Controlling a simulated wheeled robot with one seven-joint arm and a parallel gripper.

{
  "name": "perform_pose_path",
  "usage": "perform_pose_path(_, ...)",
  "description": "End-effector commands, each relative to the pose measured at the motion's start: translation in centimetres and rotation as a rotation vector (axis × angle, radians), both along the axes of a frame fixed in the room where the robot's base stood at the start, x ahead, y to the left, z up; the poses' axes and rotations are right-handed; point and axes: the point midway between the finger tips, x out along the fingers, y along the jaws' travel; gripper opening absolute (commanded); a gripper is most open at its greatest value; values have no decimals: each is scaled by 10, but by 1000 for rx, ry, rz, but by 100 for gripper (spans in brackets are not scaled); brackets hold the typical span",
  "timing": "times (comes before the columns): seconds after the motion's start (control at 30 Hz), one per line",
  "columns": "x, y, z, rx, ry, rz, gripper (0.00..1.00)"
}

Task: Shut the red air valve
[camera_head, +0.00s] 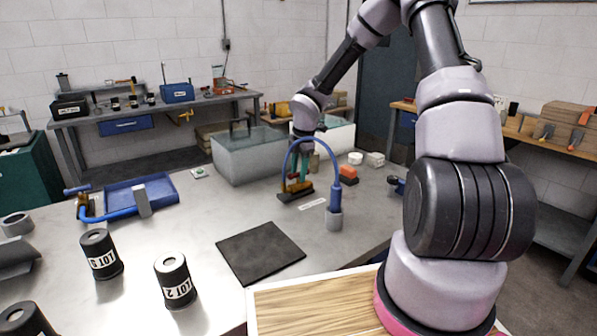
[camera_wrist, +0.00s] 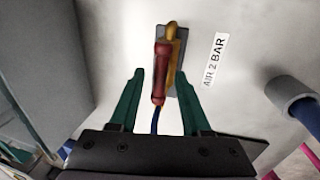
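The red valve handle (camera_wrist: 161,75) shows in the wrist view, long and narrow, beside a yellow body (camera_wrist: 174,42) on a dark base plate. A blue hose (camera_wrist: 155,121) runs from it toward my gripper. My gripper (camera_wrist: 158,73) is open, its two green fingers on either side of the handle with a gap visible at each side. Whether they are level with it in height, I cannot tell. In the head view my gripper (camera_head: 298,172) is right above the valve's dark base (camera_head: 296,196), and its fingers partly hide the valve.
An "AIR 2 BAR" label (camera_wrist: 214,61) lies beside the valve. A blue hose arch (camera_head: 335,168) rises from a grey post (camera_head: 334,219) close to my gripper's right. A glass tank (camera_head: 240,156) stands behind. A black mat (camera_head: 260,252) lies in front, with bare table around it.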

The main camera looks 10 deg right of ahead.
Motion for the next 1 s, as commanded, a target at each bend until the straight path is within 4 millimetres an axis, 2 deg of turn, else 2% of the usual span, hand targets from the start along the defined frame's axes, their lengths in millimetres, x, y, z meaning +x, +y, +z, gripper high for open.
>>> perform_pose_path(0.03,0,0,0,0,0,0,27)
perform_pose_path(0.1,0,0,0,0,0,0,0)
perform_pose_path(0.57,1,1,1,-1,-4,-55,0)
perform_pose_path(1.0,2,4,1,0,-3,-397,0)
